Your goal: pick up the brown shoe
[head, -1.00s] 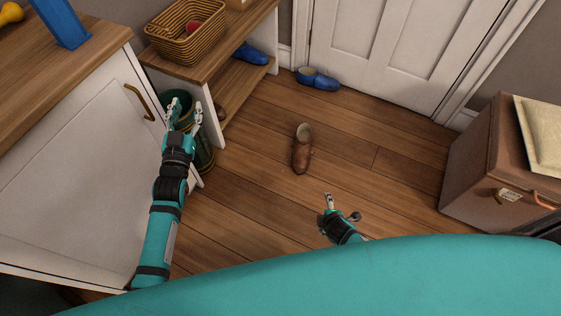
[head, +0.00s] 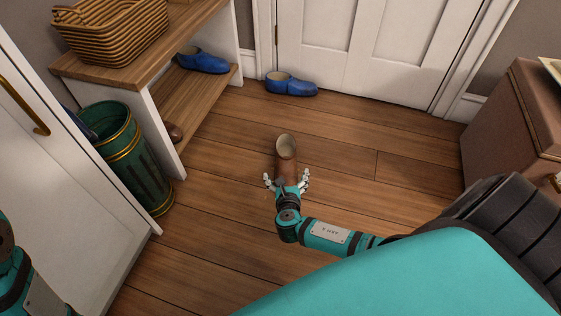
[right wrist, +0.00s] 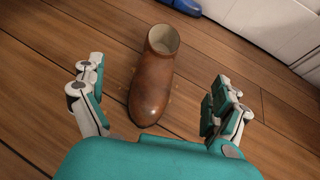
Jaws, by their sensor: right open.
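The brown shoe (head: 286,150) stands on the wooden floor in the middle of the head view, its opening toward the door. My right gripper (head: 287,179) is open at its near, toe end, with a finger on either side. In the right wrist view the shoe (right wrist: 154,80) lies between the two spread fingers of the gripper (right wrist: 158,95), and I see a gap on both sides. The gripper hides part of the toe in the head view. My left gripper is out of view; only part of my left arm shows at the lower left.
A blue shoe (head: 291,84) lies by the white door (head: 375,45). A wooden shelf bench (head: 155,60) holds a wicker basket (head: 115,32) and another blue shoe (head: 203,60). A green bin (head: 135,160) stands at left, a brown case (head: 510,120) at right. The floor around the brown shoe is clear.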

